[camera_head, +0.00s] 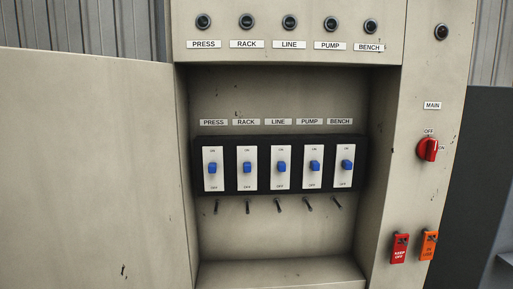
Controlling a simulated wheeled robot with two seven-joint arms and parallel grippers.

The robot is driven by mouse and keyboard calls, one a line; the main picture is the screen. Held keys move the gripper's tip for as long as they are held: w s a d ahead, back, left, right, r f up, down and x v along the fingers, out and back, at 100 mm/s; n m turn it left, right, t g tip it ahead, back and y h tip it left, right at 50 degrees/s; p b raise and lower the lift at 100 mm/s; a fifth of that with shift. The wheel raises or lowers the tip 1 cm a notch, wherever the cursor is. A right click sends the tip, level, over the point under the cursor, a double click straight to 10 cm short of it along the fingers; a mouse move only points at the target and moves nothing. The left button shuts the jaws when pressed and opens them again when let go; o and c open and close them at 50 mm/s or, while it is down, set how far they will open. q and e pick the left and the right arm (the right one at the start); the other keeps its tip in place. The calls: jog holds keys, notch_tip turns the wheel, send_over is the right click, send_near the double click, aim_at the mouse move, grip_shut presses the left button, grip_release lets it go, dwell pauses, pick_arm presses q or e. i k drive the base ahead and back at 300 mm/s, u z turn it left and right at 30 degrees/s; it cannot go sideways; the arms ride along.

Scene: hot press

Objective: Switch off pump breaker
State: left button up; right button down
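The pump breaker (315,166) is the fourth of several white breakers in a black strip inside the open cabinet, under the label PUMP (309,122). Its blue toggle sits near mid-height, between ON above and OFF below; I cannot tell its exact position. The line breaker (282,168) is to its left and the bench breaker (346,166) to its right, with similar blue toggles. The PUMP lamp (330,24) above looks dark. Neither of my grippers is in view.
The cabinet door (90,165) stands open at left. Small dark levers or pegs (279,206) stick out below the strip. A red main knob (428,149) is on the right panel. The space before the breakers is clear.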

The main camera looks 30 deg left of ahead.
aim_at(315, 165)
jog(key=u, duration=0.5)
jog(key=i, duration=0.85)
jog(key=u, duration=0.45)
